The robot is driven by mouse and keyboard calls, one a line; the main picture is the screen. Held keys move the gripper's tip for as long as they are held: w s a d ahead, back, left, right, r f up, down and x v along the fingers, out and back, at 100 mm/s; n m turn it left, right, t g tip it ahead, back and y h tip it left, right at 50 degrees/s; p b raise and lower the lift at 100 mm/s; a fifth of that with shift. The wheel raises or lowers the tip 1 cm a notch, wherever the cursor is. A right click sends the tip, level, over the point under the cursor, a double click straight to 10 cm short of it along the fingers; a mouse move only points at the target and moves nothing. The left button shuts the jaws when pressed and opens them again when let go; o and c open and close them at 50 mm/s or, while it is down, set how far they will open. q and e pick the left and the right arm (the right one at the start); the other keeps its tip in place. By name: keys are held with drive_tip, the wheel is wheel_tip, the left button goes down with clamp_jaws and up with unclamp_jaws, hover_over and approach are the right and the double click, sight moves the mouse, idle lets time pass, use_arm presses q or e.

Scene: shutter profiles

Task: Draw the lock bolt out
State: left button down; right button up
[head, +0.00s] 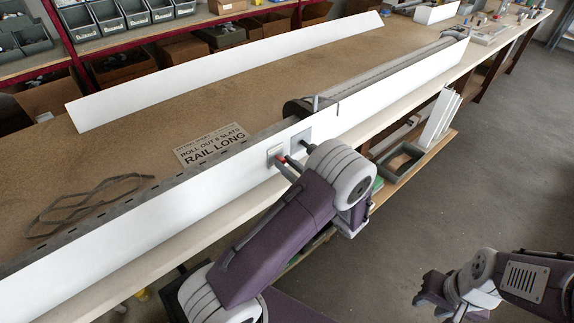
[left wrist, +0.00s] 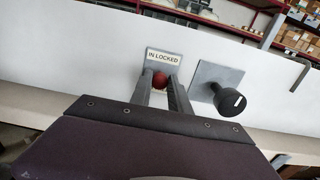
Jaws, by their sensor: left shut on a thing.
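The lock bolt's red knob (left wrist: 160,81) sits at the front of a white profile, just below a small plate reading "IN LOCKED" (left wrist: 165,57). My left gripper (left wrist: 161,87) is shut on this knob, with one finger on each side. In the head view the red knob (head: 281,159) shows at the tips of my left gripper (head: 285,163), close against the long white profile (head: 210,208). The bolt's shaft is hidden behind the knob and fingers. My right gripper (head: 432,294) hangs low at the right, over the floor, away from the bench; its finger gap is unclear.
Right of the bolt, a black knob (left wrist: 230,101) stands out from a grey square plate (left wrist: 207,76). A bent metal rod (left wrist: 301,74) is further right. A sign (head: 211,145), a loose grey strap (head: 90,203) and another white profile (head: 230,66) lie on the bench.

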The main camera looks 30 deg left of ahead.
idle(0.7)
use_arm(q)
drive_tip(key=shift+v, duration=1.3)
drive_tip(key=shift+a, duration=0.1)
drive_tip(key=c, duration=1.2)
unclamp_jaws()
drive_tip(key=shift+c, duration=0.2)
drive_tip(key=v, duration=0.9)
